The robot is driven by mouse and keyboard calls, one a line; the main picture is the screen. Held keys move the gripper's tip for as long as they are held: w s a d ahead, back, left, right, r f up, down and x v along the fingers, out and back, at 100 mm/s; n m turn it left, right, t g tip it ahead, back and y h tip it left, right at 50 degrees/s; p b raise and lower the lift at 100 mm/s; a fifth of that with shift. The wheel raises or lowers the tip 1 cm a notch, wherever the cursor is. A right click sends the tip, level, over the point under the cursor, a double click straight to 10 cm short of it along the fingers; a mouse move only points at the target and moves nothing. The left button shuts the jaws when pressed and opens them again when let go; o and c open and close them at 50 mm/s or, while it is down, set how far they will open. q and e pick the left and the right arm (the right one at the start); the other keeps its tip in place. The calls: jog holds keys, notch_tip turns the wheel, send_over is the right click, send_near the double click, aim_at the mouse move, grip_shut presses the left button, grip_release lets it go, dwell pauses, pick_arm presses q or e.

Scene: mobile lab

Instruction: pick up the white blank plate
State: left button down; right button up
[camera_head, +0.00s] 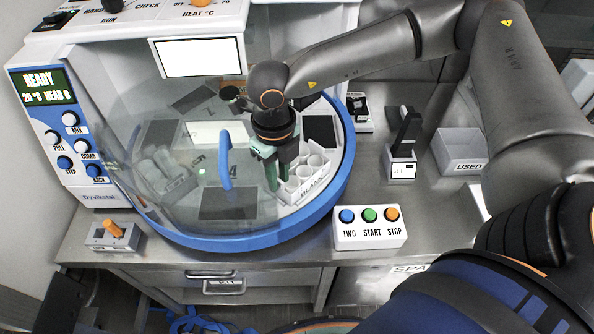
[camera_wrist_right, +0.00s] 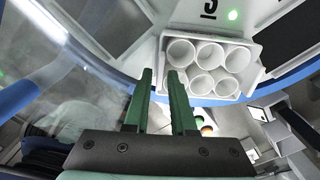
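The white blank plate (camera_head: 305,178) stands on the turntable inside the rounded machine, near its open right side. It is a small white block with several round wells and a label reading BLANK on its front. In the right wrist view the plate (camera_wrist_right: 212,66) lies just beyond the fingertips, a little right of centre. My right gripper (camera_head: 278,182) points down beside the plate's left end. My left gripper is in neither view.
A clear curved cover with a blue handle (camera_head: 226,158) is left of the gripper. Another white plate (camera_head: 168,172) is behind it. A button box (camera_head: 368,228), a black-handled tool (camera_head: 403,140) and a white USED bin (camera_head: 462,150) are on the steel counter to the right.

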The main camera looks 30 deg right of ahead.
grip_shut()
jog(key=shift+r, duration=0.1)
dwell(1.2)
